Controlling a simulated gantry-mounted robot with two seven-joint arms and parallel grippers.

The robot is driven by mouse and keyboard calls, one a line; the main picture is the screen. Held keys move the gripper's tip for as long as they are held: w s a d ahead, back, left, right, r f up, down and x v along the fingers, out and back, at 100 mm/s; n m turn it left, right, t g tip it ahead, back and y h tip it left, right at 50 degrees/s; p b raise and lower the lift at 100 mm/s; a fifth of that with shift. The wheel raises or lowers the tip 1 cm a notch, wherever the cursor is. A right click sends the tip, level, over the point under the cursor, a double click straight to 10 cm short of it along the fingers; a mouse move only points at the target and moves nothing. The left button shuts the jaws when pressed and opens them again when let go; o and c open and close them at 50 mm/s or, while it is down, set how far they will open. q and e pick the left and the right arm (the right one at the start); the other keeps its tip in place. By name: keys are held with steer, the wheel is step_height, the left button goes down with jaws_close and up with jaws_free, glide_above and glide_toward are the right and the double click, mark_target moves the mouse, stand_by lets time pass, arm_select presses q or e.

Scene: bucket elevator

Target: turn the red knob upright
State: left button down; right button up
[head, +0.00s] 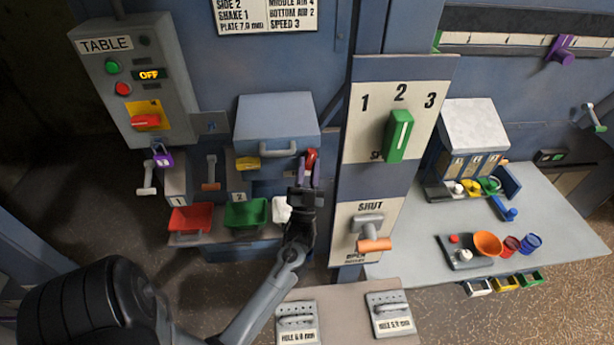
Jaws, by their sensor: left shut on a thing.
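My left gripper (309,172) reaches up from below at the picture's middle, its fingers around a small red knob (312,157). This knob is at the right side of the blue-grey box with a handle (277,115). The fingers hide much of it, so I cannot tell its exact angle. Another red knob (146,121) lies roughly level on a yellow plate, on the grey TABLE control box at the upper left. Nothing touches that one. My right gripper is not in view.
Red (190,218) and green (246,213) bins stand below the box. A panel with a green lever (398,135) and an orange-handled lever (374,244) stands close right of my gripper. A table (560,230) with small cups is farther right.

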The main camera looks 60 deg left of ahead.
arm_select(q)
steer(key=shift+w+n+g+y+b, duration=0.1)
steer(key=shift+n+g+y+b, duration=0.85)
steer(key=shift+n+g, duration=0.75)
steer(key=shift+n+t+y, duration=0.25)
steer(key=shift+n+t, duration=0.05)
steer(key=shift+d, duration=0.1)
steer(key=c, duration=0.9)
jaws_free()
